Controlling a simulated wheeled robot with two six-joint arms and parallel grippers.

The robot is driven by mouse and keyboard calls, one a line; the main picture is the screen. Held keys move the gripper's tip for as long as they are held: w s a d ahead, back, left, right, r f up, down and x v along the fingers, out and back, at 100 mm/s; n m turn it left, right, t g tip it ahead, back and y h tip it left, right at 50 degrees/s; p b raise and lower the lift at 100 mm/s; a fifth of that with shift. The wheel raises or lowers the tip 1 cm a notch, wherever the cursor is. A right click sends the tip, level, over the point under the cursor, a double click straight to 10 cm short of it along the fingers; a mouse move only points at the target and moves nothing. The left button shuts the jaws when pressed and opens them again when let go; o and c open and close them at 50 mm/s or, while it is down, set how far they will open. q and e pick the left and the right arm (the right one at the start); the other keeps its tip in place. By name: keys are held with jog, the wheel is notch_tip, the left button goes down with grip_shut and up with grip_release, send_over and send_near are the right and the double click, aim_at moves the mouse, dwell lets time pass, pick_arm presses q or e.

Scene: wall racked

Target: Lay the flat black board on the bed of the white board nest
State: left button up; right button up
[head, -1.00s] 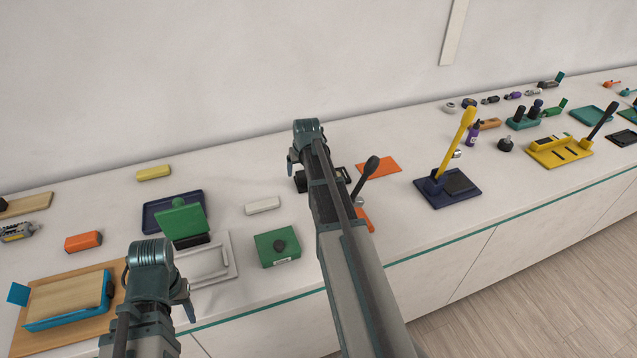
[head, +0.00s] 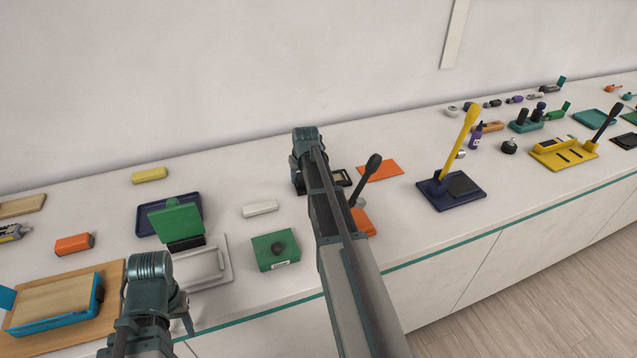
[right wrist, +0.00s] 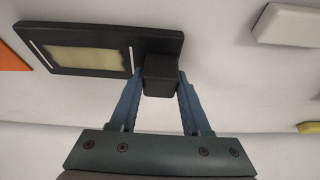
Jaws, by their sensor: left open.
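The flat black board (right wrist: 60,30) has a pale tan panel, a white line and a raised black block at one end. In the head view it shows (head: 343,177) partly behind my right arm, beside an orange mat. My right gripper (right wrist: 160,82) has its fingers against both sides of the block and appears shut on it; its tips (head: 298,182) are partly hidden in the head view. I cannot tell whether the board touches the counter. The white board nest (head: 229,264) lies at the left front, its bed empty where visible. My left gripper (head: 184,312) is open beside its near edge.
A green hinged piece on a dark blue tray (head: 147,222) stands behind the nest. A green box with a black knob (head: 275,252) and a white block (head: 260,208) lie between nest and board. A black-handled lever (head: 368,172) stands right of my right arm.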

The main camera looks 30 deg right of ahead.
grip_shut()
jog(key=shift+r, duration=0.1)
notch_tip(320, 180, up, 10)
jog(key=p, duration=1)
